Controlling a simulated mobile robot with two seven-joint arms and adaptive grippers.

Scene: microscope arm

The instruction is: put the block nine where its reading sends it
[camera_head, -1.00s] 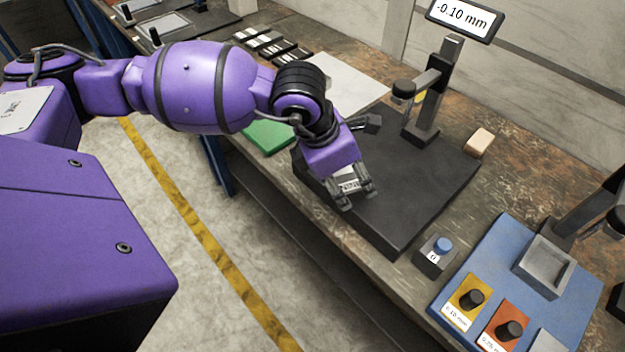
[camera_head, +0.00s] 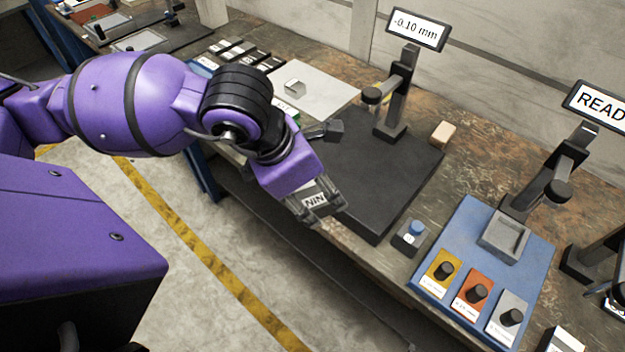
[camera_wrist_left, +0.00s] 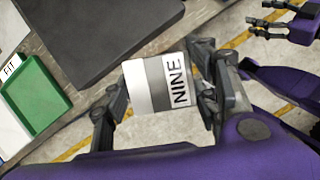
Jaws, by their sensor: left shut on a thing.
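My left gripper (camera_head: 318,208) is shut on block nine (camera_head: 313,199), a grey and white block marked NINE. In the left wrist view the block (camera_wrist_left: 158,88) sits between the two fingers (camera_wrist_left: 160,88), held above the floor and bench edge. In the head view it is in front of the black base plate (camera_head: 375,180). The gauge screen (camera_head: 418,28) behind reads -0.10 mm. A green tray (camera_wrist_left: 38,92), labelled FIT, lies at the left of the wrist view. My right gripper (camera_wrist_left: 268,20) shows at the wrist view's top right, fingers apart and empty.
A blue board (camera_head: 465,228) carries a grey square holder (camera_head: 505,238) and yellow, orange and grey panels with black knobs. A second screen (camera_head: 600,103), partly cut off, shows READ. A button box (camera_head: 410,238) and a tan block (camera_head: 443,133) stand by the plate.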

